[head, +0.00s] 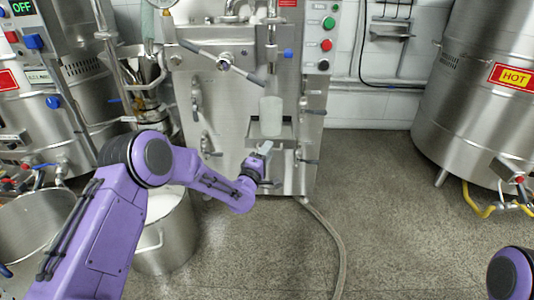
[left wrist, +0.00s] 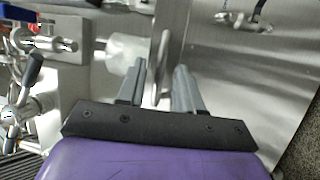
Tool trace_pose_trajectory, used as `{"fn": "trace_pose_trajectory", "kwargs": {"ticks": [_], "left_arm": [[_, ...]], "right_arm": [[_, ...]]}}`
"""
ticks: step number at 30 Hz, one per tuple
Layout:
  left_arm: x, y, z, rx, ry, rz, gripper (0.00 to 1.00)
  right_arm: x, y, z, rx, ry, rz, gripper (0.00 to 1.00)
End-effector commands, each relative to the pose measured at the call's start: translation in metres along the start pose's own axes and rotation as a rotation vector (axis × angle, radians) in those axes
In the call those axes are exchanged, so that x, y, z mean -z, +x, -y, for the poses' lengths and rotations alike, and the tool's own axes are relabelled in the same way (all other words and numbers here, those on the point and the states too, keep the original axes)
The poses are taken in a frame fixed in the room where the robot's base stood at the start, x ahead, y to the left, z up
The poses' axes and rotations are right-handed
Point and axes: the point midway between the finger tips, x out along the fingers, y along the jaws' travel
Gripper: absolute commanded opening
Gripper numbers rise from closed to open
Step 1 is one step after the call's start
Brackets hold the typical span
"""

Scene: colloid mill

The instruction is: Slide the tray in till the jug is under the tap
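The jug (head: 271,116), pale and translucent, stands upright on the tray (head: 289,133), a small metal shelf at the front of the steel mill. The tap (head: 271,62) is a vertical steel pipe above the jug, beside a blue knob. From here I cannot tell whether they line up in depth. My left gripper (head: 264,149) is at the tray's front, just below the jug. In the left wrist view its fingers (left wrist: 160,88) are apart, with the tray's thin front part (left wrist: 172,38) between them. The jug (left wrist: 124,50) shows beside it. My right gripper is out of view.
A steel pot (head: 165,240) stands on the floor below my left arm. A hose (head: 330,235) runs along the floor from the mill. A large tank (head: 480,90) with a HOT label stands right.

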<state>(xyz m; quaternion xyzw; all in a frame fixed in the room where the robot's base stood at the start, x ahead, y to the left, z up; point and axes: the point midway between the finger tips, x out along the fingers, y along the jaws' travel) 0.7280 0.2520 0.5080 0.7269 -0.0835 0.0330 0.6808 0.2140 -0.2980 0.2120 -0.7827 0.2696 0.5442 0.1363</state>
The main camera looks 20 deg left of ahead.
Motion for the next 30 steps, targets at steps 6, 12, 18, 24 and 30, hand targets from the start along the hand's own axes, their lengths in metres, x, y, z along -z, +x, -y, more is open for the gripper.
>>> {"fn": "trace_pose_trajectory", "kwargs": {"ticks": [6, 12, 18, 24, 30], "left_arm": [[-0.001, -0.008, -0.002, 0.001, 0.0, 0.003, 0.35], [0.0, -0.054, -0.004, 0.005, -0.001, 0.0, 0.35], [0.0, -0.094, -0.001, 0.002, 0.0, 0.0, 0.35], [0.0, -0.106, 0.0, 0.0, 0.0, -0.002, 0.35], [0.0, -0.106, 0.0, 0.0, 0.0, -0.001, 0.35]], "right_arm": [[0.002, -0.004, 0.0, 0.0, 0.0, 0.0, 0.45], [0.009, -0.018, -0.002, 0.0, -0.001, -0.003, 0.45], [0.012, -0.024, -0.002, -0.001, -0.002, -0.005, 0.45], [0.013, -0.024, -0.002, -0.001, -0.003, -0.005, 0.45], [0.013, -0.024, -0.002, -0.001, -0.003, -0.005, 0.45]]}}
